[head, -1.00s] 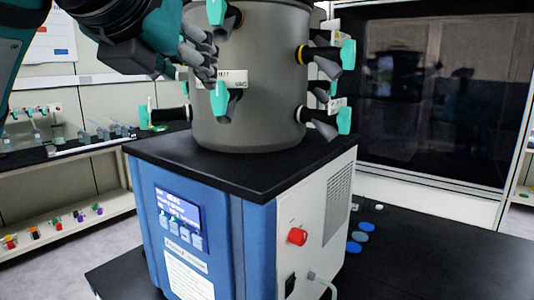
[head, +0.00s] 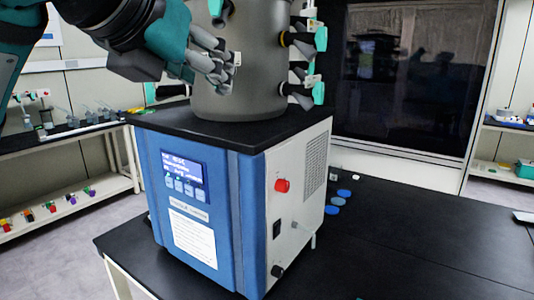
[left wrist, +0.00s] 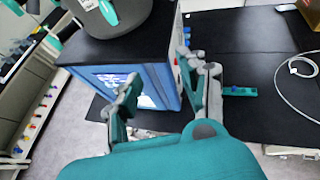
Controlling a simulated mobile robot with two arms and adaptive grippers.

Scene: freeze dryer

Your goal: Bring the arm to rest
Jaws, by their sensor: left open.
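My left gripper (head: 222,70) is in the upper left of the head view, in front of the grey drum of the freeze dryer (head: 262,95). In the left wrist view its two fingers (left wrist: 160,98) are spread apart with nothing between them. The freeze dryer's blue base (head: 222,200) with a lit display (head: 182,177) stands on a black table. In the left wrist view the base (left wrist: 160,78) lies beyond the fingers. I cannot tell whether the gripper touches the drum. My right gripper is not in view.
Teal-handled valves (head: 318,92) stick out from the drum. Blue discs (head: 338,201) lie on the black table (head: 420,230) right of the dryer. A teal item (left wrist: 240,91) and a pale cable (left wrist: 290,95) lie on the table. A shelf with small coloured items stands at left.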

